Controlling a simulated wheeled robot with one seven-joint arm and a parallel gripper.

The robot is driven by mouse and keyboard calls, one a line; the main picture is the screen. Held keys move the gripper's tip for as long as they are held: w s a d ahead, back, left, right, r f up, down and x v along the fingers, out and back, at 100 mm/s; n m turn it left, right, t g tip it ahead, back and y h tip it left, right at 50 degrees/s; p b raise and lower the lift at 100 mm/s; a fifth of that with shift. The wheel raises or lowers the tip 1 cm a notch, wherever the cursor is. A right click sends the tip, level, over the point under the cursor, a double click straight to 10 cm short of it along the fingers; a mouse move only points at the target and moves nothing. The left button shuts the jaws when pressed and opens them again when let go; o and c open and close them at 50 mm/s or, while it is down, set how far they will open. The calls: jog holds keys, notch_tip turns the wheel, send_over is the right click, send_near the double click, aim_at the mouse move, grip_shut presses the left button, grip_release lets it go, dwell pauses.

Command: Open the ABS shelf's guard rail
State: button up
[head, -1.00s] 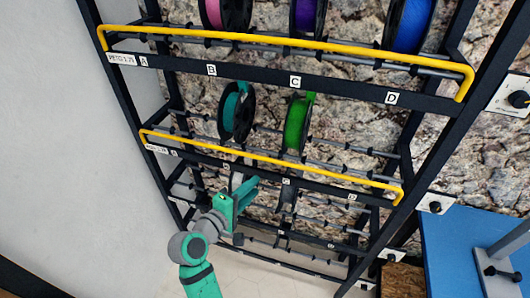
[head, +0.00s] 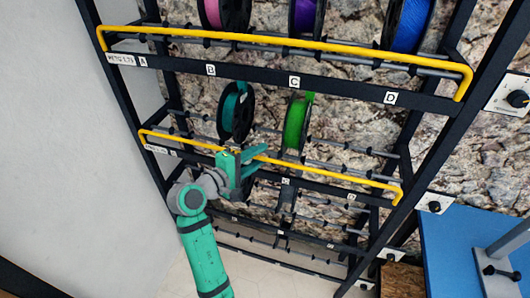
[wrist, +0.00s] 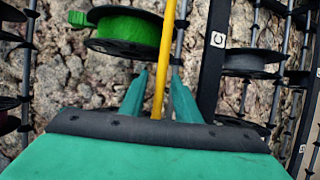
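The middle shelf's yellow guard rail (head: 330,175) runs across the shelf front, above its dark label strip (head: 318,187). The shelf's name label at the left end is too small to read, so I cannot tell if it says ABS. My gripper (head: 254,162) is at the rail, left of its middle. In the wrist view the yellow rail (wrist: 163,80) passes between the two teal fingers of my gripper (wrist: 158,92). The fingers stand apart, with gaps beside the rail.
A teal spool (head: 236,112) and a green spool (head: 297,122) hang behind the rail. The top shelf, labelled PETG 1.75, has its own yellow rail (head: 290,39). Wall knobs (head: 434,206) and a blue table (head: 470,250) are at the right.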

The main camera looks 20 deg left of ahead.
jog(key=shift+x, duration=1.5)
jog(key=shift+d, duration=0.1)
grip_shut()
